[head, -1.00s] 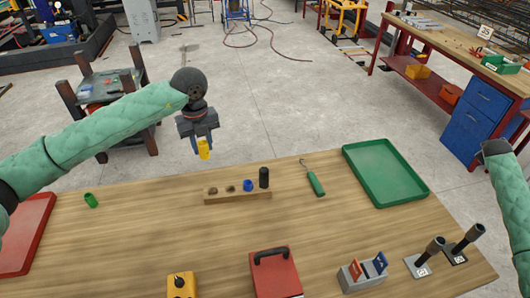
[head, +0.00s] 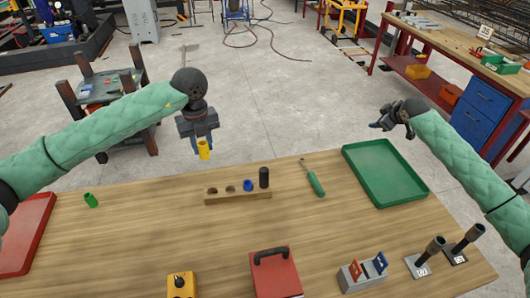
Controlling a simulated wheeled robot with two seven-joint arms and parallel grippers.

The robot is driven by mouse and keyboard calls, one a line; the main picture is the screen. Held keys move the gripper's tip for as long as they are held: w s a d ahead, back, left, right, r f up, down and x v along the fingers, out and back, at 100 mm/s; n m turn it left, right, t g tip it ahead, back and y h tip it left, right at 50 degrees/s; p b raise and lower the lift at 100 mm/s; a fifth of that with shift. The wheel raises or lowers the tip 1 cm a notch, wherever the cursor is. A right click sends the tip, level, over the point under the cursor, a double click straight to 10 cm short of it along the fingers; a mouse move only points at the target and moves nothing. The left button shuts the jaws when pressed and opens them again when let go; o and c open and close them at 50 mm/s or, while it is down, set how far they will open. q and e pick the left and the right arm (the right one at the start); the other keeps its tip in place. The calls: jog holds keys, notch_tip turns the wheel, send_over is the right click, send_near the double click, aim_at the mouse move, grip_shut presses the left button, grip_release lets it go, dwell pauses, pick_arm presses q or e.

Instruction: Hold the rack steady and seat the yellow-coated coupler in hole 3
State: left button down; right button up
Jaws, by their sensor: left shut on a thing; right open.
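My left gripper (head: 200,139) is shut on the yellow-coated coupler (head: 204,150) and holds it in the air above the back edge of the table. The wooden rack (head: 238,197) lies below and to the right of it. The rack has two empty holes at its left, then a blue coupler (head: 248,186), then a tall black piece (head: 264,178) at its right end. No hole numbers can be read. My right gripper (head: 384,122) is open and empty, raised beyond the green tray and well away from the rack.
A green tray (head: 415,193) and a green-handled hook tool (head: 315,183) lie right of the rack. A green coupler (head: 91,200) and a red tray (head: 45,212) are at left. In front are a red box (head: 282,278), yellow box (head: 178,288), card holder (head: 350,278) and black posts (head: 430,249).

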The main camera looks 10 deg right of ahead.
jog(key=a+f+n+g+y, duration=0.1)
jog(key=a+g+y, duration=0.1)
jog(key=a, duration=1.4)
jog(key=r+n+g+h, duration=0.2)
jog(key=n+g, duration=0.4)
jog(key=g, duration=0.1)
send_over(265, 178)
jog(key=w, duration=0.2)
jog(key=shift+d+f, duration=0.15)
jog(key=shift+d, duration=0.05)
jog(key=shift+s+a+f, duration=0.1)
jog(key=shift+s+f, duration=0.1)
jog(key=shift+f, duration=0.1)
notch_tip(265, 178, down, 12)
jog(key=shift+r, duration=0.25)
jog(key=shift+c, duration=0.2)
grip_shut()
